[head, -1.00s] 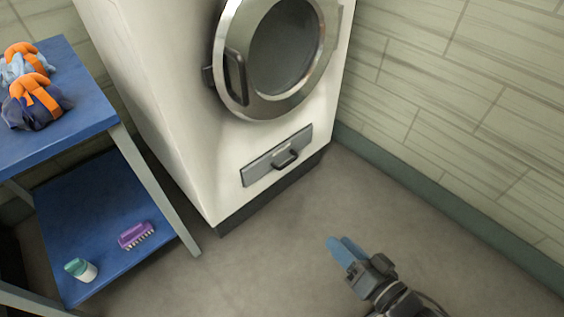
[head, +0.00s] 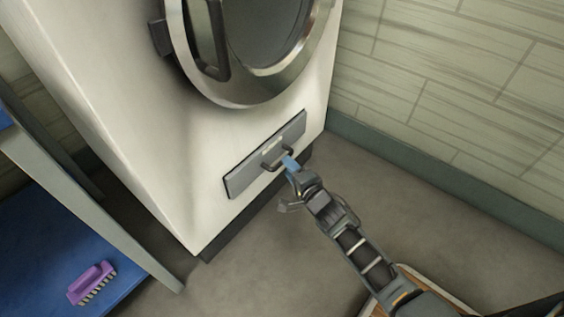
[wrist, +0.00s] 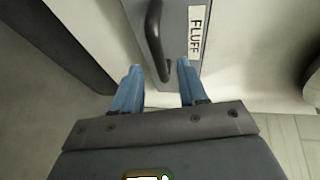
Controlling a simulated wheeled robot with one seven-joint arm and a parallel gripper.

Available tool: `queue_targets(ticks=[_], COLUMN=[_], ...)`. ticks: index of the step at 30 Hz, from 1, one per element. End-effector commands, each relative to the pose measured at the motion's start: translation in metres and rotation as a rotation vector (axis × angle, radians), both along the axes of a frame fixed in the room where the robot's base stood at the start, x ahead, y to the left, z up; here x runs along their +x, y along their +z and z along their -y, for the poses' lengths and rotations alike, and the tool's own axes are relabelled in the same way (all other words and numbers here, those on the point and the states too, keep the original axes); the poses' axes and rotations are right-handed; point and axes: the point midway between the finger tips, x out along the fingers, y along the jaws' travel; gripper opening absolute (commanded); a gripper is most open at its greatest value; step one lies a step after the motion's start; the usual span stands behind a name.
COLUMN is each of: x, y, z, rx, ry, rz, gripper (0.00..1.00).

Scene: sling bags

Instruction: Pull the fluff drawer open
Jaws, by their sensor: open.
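The fluff drawer (head: 240,176) is a grey panel low on the front of the white machine, and it looks closed. Its dark bar handle (head: 276,157) sticks out from the middle. In the wrist view the drawer panel (wrist: 192,50) carries a label reading FLUFF, and the handle (wrist: 154,38) runs up from between the fingers. My gripper (head: 290,163) is at the handle in the head view. In the wrist view my gripper (wrist: 160,80) is open, with one blue finger on each side of the handle's near end. I cannot tell whether either finger touches it.
The round machine door (head: 250,95) with its dark handle is above the drawer. A blue shelf (head: 40,240) with a purple brush (head: 91,283) stands at the left. A tiled wall (head: 450,90) is at the right. The floor (head: 250,260) before the machine is clear.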

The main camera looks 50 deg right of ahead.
Motion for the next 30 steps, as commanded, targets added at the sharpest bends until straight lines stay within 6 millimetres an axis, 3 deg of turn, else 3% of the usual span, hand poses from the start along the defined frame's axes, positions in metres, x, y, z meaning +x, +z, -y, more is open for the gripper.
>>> queue_targets(ticks=[9, 20, 30], x=[0.037, 0.042, 0.042], y=[-0.009, -0.009, -0.009], z=[0.014, 0.016, 0.016], rx=[-0.001, -0.001, -0.001], ry=[-0.001, 0.000, 0.000], rz=[0.000, -0.001, -0.001], gripper=[0.42, 0.42, 0.11])
